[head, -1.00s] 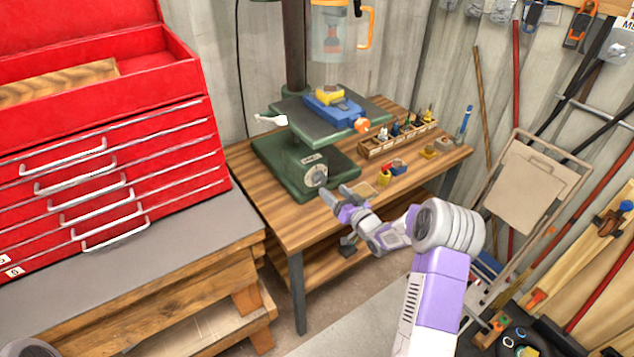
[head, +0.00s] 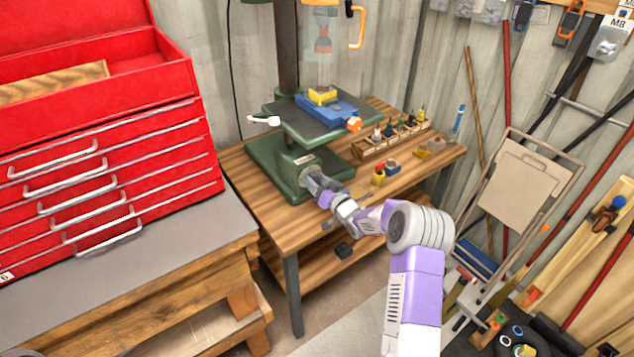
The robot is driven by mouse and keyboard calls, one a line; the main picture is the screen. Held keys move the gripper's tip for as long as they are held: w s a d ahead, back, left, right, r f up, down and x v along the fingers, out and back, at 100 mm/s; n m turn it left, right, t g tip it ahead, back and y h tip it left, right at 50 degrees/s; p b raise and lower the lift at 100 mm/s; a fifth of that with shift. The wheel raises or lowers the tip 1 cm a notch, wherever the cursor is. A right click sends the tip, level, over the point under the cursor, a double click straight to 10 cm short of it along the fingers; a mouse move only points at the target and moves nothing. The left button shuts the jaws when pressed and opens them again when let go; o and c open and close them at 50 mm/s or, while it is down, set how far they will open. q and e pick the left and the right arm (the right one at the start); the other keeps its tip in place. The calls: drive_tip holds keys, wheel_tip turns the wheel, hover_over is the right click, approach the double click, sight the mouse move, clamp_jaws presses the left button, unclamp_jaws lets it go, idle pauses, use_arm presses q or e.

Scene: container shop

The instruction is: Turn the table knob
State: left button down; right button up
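A green drill press stands on the wooden workbench (head: 240,180). Its base housing (head: 290,165) faces me, and the front where the grey round knob sits is now mostly covered by my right gripper (head: 311,178). The gripper's fingertips are at the knob, reaching in from the lower right. I cannot tell whether the fingers touch the knob or how far apart they are. My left gripper is not in view.
Above the base is the press's green table (head: 290,118) with a blue vise (head: 330,110) and a white-handled lever (head: 263,120). A wooden tool rack (head: 375,148) and small coloured blocks (head: 385,172) lie to the right. A red tool chest (head: 100,170) stands left.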

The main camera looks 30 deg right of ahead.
drive_tip(key=c, duration=0.6)
drive_tip(key=shift+c, duration=0.2)
drive_tip(key=shift+m, duration=0.4)
drive_tip(key=m, duration=0.4)
drive_tip(key=shift+d+f+m, duration=0.1)
drive_tip(key=shift+m, duration=0.2)
drive_tip(key=m+p, duration=0.1)
drive_tip(key=m, duration=0.5)
drive_tip(key=shift+f, duration=0.1)
drive_tip(key=m+p, duration=0.1)
drive_tip(key=m, duration=0.5)
drive_tip(key=shift+f+m, duration=0.15)
drive_tip(key=shift+m, duration=0.25)
drive_tip(key=m, duration=0.5)
drive_tip(key=shift+m, duration=0.3)
drive_tip(key=o, duration=1.1)
drive_tip(key=shift+c, duration=0.2)
